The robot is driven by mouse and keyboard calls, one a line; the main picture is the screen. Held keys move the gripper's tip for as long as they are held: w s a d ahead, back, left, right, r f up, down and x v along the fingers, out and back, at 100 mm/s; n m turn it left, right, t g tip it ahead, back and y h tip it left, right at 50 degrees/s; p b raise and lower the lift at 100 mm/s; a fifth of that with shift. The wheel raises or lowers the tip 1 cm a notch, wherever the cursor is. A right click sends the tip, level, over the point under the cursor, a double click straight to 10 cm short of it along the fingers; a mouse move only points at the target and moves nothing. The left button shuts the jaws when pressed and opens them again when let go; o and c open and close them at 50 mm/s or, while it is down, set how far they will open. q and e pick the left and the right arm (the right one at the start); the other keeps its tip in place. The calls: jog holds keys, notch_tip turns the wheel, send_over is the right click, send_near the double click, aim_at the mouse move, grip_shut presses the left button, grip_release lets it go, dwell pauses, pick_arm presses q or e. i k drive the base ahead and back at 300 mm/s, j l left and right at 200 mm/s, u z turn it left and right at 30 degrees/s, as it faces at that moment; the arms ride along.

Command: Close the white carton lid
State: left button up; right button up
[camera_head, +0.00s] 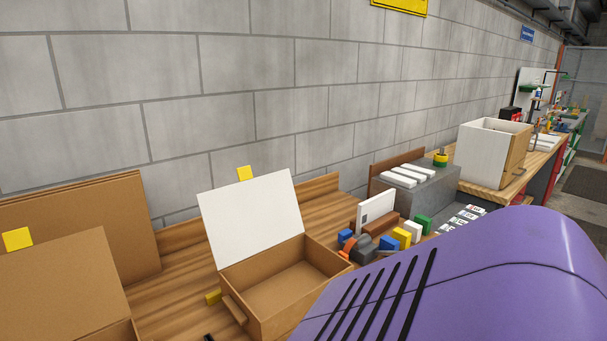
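The carton with the white lid (253,214) stands open on the wooden bench. Its lid is raised and leans back toward the wall, with a yellow tab (245,173) at its top edge. The brown carton body (262,317) is open at the top, and its inside looks empty. A small brown block-like handle (235,310) sticks out at its left side. The carton's lower front is cut off by the frame and partly covered at the right. Neither of my grippers shows in the head view.
A brown carton (62,289) stands at left, with a brown panel (95,215) behind it. Right of the white-lidded carton are a white upright panel (376,212) and several coloured blocks. A grey block (415,190) and a white box (483,155) stand farther right. Bare bench (180,265) shows between the cartons.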

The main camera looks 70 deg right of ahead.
aim_at(247, 218)
jog(key=l+z, duration=0.35)
jog(key=l, duration=0.15)
jog(key=i+l+z, duration=0.1)
jog(key=l+z, duration=0.3)
jog(key=i+l, duration=0.1)
jog(key=l, duration=0.25)
jog(key=l+z, duration=0.1)
jog(key=l, duration=0.3)
jog(key=i+l, duration=0.15)
jog(key=l, duration=0.2)
jog(key=k+l+z, duration=0.2)
jog(key=k, duration=0.2)
